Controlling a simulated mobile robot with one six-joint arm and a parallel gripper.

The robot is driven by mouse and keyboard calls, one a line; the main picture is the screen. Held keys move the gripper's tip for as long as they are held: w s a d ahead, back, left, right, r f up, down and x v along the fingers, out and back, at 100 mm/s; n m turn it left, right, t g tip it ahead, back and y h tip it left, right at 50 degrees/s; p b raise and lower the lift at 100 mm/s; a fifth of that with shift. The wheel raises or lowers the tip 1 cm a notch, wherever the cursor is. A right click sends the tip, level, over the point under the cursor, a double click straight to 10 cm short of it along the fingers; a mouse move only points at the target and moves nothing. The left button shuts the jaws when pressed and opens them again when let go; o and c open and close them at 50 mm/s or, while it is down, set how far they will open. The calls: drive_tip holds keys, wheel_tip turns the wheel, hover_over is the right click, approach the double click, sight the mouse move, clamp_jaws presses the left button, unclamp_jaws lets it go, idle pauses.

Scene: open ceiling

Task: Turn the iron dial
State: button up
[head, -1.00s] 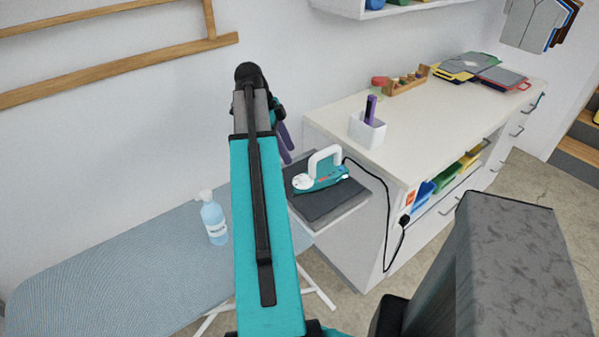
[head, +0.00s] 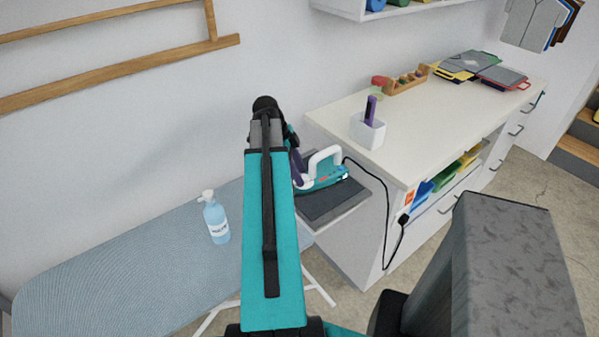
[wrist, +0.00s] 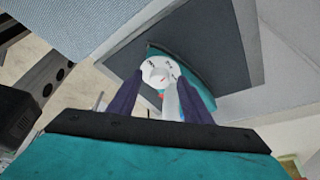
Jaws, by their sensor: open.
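The teal and white iron (head: 328,175) rests flat on a dark grey pad (head: 335,205) beside the counter, its white handle arching up. The iron's round white dial (wrist: 158,71) shows in the wrist view with small markings and a red mark. In the head view the dial's end is partly hidden by my gripper (head: 298,168). My gripper is open and empty, its purple fingers (wrist: 161,77) spread on either side of the dial in the wrist view. I cannot tell whether the fingertips touch the dial.
A blue ironing board (head: 130,265) with a spray bottle (head: 216,218) lies to the left. A white counter (head: 420,125) with a cup (head: 368,131) stands right. The iron's black cord (head: 386,200) runs down the counter's side.

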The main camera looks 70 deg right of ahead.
drive_tip(key=shift+s+f, duration=0.1)
drive_tip(key=shift+f, duration=0.1)
drive_tip(key=c, duration=1.1)
drive_tip(key=shift+o, duration=0.2)
